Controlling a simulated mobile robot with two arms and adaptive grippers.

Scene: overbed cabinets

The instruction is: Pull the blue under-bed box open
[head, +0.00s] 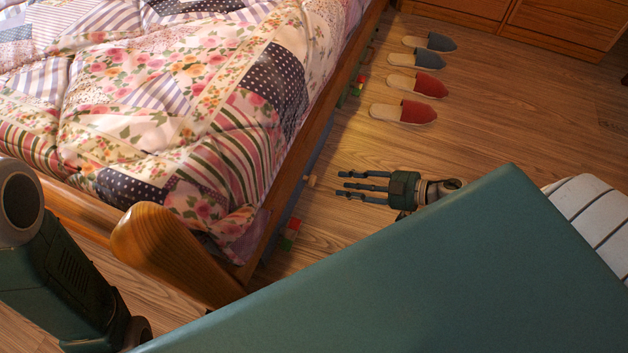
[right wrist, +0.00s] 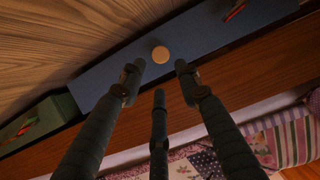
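The blue under-bed box shows its long front (right wrist: 205,36) in the right wrist view, with a round wooden knob (right wrist: 160,54) on it. In the head view the knob (head: 311,181) sticks out below the bed's side rail; most of the box is hidden under the bed. My right gripper (head: 341,182) is low over the floor, its fingers pointing at the knob with a small gap. In the right wrist view its fingers (right wrist: 158,78) are spread, empty, with the knob just beyond and between the tips. My left gripper is out of view.
A wooden bed with a patchwork quilt (head: 150,100) stands at left. A green box (right wrist: 38,122) sits beside the blue one. Red slippers (head: 415,112) and grey slippers (head: 435,42) lie on the floor farther back. The floor (head: 350,228) near my right gripper is clear.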

